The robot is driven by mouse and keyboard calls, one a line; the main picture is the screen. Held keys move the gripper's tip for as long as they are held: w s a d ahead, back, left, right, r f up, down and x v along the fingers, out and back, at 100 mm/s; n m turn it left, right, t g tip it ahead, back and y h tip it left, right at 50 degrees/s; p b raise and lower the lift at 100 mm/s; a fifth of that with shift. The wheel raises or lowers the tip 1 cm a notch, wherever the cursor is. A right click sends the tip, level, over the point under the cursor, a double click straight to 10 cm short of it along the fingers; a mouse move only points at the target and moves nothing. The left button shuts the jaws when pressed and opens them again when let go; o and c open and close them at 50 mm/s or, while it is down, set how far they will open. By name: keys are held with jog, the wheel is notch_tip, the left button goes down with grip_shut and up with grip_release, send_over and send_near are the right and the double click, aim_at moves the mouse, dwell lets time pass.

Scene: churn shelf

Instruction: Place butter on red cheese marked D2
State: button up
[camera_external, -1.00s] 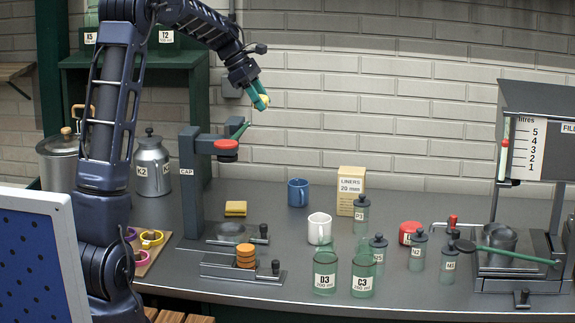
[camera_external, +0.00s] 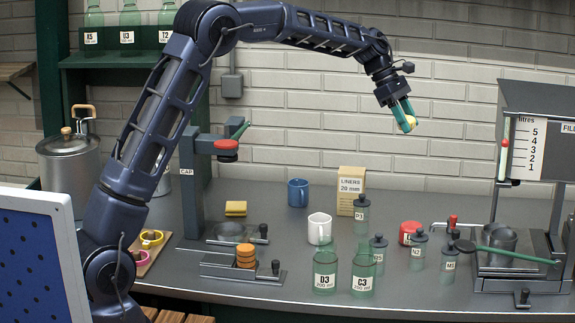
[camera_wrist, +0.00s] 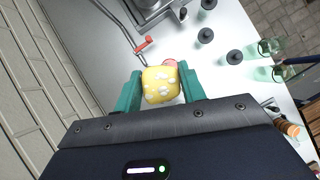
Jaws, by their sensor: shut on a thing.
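My gripper (camera_external: 404,112) is shut on the butter (camera_external: 409,124), high above the right part of the counter. In the wrist view the butter (camera_wrist: 161,86) is a yellow rounded block with white patches, held between the two green fingers. The red cheese (camera_external: 409,232) is a short red round piece on the counter, well below the butter and apart from it. Its label is too small to read. In the wrist view the red cheese (camera_wrist: 170,63) shows only as a sliver beyond the butter, which hides the rest.
Grey lidded jars (camera_external: 418,250) stand close around the red cheese. Green bottles D3 (camera_external: 325,272) and C3 (camera_external: 363,275), a white mug (camera_external: 319,229) and a liners box (camera_external: 351,185) stand left of it. A red-knobbed lever (camera_external: 452,219) and scale stand right.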

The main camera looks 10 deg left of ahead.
aim_at(414, 130)
jog(key=x, duration=0.6)
jog(key=shift+s+d+r, duration=0.15)
jog(key=shift+s+r, duration=0.05)
jog(key=shift+s, duration=0.2)
notch_tip(414, 130, down, 20)
jog(key=shift+f, duration=0.2)
jog(key=shift+f, duration=0.1)
jog(key=o, duration=1)
jog(key=shift+c, duration=0.2)
